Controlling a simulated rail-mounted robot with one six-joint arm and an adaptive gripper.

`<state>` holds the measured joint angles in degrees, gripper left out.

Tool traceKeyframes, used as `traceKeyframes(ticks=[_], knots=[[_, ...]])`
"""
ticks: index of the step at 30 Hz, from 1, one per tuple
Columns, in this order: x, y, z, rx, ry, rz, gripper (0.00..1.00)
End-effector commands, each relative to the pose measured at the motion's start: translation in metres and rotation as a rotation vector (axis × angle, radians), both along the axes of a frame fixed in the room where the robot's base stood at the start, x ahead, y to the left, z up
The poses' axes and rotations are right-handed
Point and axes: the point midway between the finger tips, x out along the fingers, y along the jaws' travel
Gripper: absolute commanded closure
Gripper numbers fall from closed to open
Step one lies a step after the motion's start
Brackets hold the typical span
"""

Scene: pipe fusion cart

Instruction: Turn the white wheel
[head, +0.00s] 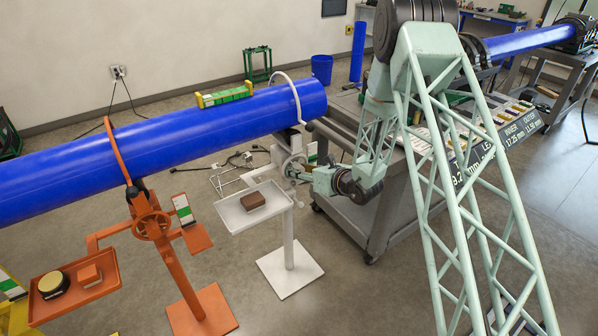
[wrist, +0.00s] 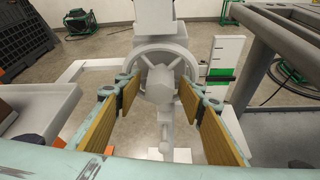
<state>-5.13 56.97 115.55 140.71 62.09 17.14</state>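The white wheel (wrist: 148,52) faces me in the middle of the wrist view, with a pale hub (wrist: 160,82) at its centre. In the head view the white wheel (head: 292,165) is small, on the white stand below the pipe's near end. My gripper (wrist: 160,92) is open, one gold-padded finger on each side of the hub, and the fingertips overlap the wheel's left and right sides in the picture. I cannot tell whether they touch it. In the head view my gripper (head: 308,176) is at the wheel's right side.
A blue pipe (head: 180,135) lies across the orange stand (head: 185,285) and the white stand (head: 289,235). A white tray (head: 236,215) with a brown block (head: 253,200) is left of the wheel. A grey cart (head: 385,210) stands close on the right.

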Motion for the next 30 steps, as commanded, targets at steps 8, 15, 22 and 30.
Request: traceKeyframes(ticks=[8, 15, 22, 30], knots=[[0.000, 0.000, 0.000, 0.000, 0.000, 0.000, 0.66], [0.000, 0.000, 0.000, 0.000, 0.000, 0.000, 0.88], [0.000, -0.001, 0.000, 0.001, 0.001, 0.000, 0.96], [0.004, -0.012, 0.000, 0.014, 0.011, -0.012, 0.96]])
